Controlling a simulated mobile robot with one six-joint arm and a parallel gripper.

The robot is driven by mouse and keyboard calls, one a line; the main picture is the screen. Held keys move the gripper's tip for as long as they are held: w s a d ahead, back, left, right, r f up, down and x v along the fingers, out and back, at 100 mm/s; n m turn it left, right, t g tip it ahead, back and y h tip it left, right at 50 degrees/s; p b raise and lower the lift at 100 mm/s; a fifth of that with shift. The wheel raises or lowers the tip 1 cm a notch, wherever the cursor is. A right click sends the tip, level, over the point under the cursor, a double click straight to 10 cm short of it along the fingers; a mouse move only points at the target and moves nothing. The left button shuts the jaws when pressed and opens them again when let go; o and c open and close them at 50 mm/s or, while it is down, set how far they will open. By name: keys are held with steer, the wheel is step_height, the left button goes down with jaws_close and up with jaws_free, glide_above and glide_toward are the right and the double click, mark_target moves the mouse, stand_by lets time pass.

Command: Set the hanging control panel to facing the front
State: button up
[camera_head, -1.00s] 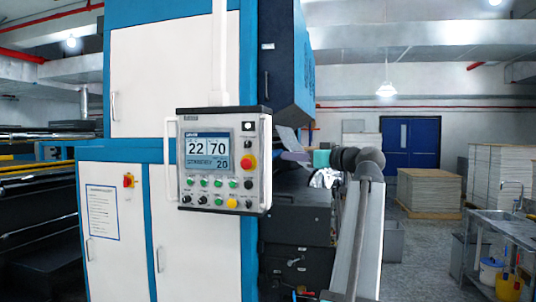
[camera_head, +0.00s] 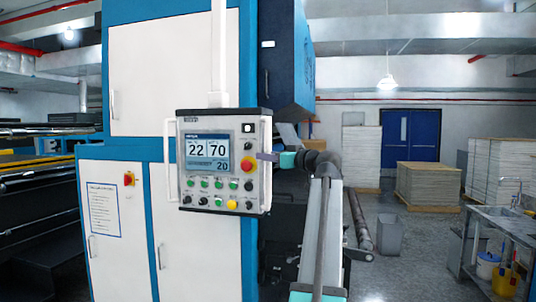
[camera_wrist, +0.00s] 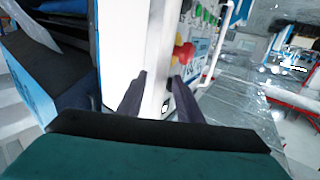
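The control panel (camera_head: 219,192) hangs from a white post in front of the blue and white machine. Its screen and button face shows toward the head camera, turned slightly. White bar handles stand at its left side (camera_head: 170,162) and right side (camera_head: 267,190). My gripper (camera_head: 264,156) is at the panel's right edge, level with the red button. In the wrist view my gripper's (camera_wrist: 160,85) two dark fingers are apart, with a white upright part of the panel's edge or handle (camera_wrist: 157,65) between or just beyond them. Contact cannot be told.
The machine's cabinet (camera_head: 205,255) stands close behind the panel. Pallets of stacked sheets (camera_head: 430,185), a grey bin (camera_head: 389,236) and a metal sink table (camera_head: 500,228) are to the right. Floor between them is open. A blue door (camera_head: 410,138) is at the back.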

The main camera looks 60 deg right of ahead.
steer(key=shift+w+d, duration=0.1)
steer(key=shift+w, duration=0.15)
steer(key=shift+c, duration=0.4)
jaws_close()
steer(key=shift+s+d, duration=0.1)
